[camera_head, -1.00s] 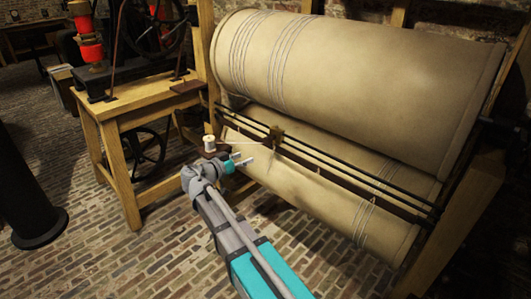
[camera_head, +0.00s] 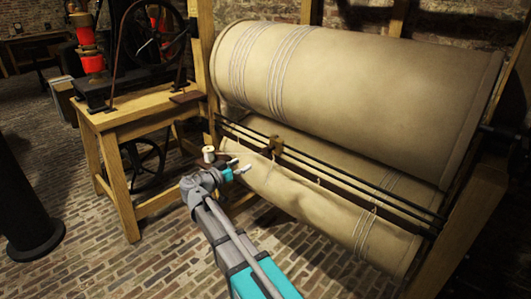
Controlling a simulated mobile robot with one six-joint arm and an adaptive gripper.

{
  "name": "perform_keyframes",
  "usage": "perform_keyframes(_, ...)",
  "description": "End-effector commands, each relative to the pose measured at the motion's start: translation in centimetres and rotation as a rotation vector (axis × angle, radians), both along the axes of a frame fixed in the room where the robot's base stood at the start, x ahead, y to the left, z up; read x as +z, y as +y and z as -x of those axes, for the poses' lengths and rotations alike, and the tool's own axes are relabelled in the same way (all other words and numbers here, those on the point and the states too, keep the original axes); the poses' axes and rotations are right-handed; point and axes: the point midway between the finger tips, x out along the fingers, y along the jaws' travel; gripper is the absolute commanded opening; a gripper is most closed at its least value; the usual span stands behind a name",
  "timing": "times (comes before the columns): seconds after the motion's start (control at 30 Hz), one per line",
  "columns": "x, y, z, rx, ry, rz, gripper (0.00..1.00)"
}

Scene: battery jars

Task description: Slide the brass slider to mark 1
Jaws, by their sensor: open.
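The brass slider (camera_head: 276,145) sits on the dark horizontal rails (camera_head: 340,179) between the upper and lower cloth rolls, toward the left end. Small pale marks along the rail are too small to read, so I cannot tell which is mark 1. My gripper (camera_head: 245,168) is open and empty. In the picture it is below and left of the slider, in front of the lower cloth, and apart from the slider.
The large upper cloth roll (camera_head: 365,90) overhangs the rails. A wooden bench (camera_head: 140,115) with a wheel stands left. The brick floor (camera_head: 120,260) in front is clear.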

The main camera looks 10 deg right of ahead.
Motion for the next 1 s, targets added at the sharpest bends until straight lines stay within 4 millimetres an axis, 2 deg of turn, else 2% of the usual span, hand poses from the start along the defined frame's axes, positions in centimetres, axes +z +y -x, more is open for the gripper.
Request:
perform_keyframes(0.63, 0.0, -7.4, -4.9, -0.001, 0.000, 0.000, 0.82)
perform_keyframes(0.8, 0.0, -8.8, -5.9, 0.000, 0.000, 0.000, 0.82)
perform_keyframes(1.0, 0.0, -9.6, -6.5, 0.002, 0.000, 0.000, 0.82)
